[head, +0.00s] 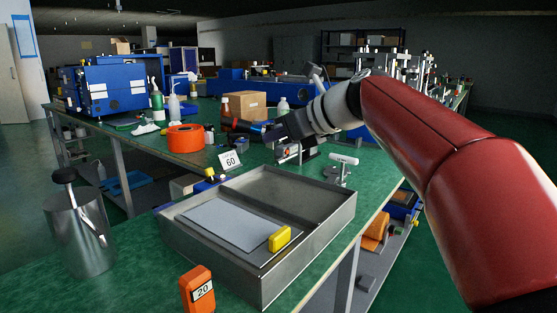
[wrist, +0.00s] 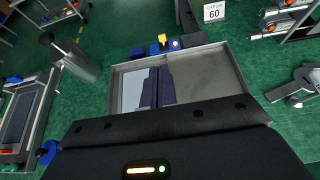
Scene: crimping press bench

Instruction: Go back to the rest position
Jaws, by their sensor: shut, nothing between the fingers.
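My gripper (head: 274,134) is at the end of my red and grey arm, above the green bench behind the metal tray (head: 329,217). In the wrist view its dark fingers (wrist: 157,76) are together with nothing between them. They overlap the view of the tray (wrist: 115,92). The tray holds a pale sheet (head: 225,222) on its left side and a yellow block (head: 279,239) at the sheet's front right corner. The block is not visible in the wrist view.
A metal canister (head: 82,240) and an orange tag marked 20 (head: 197,290) stand at the front. Behind the tray are a card marked 60 (head: 230,161), an orange spool (head: 185,138), a cardboard box (head: 245,105) and a small metal T-handled stand (head: 343,168).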

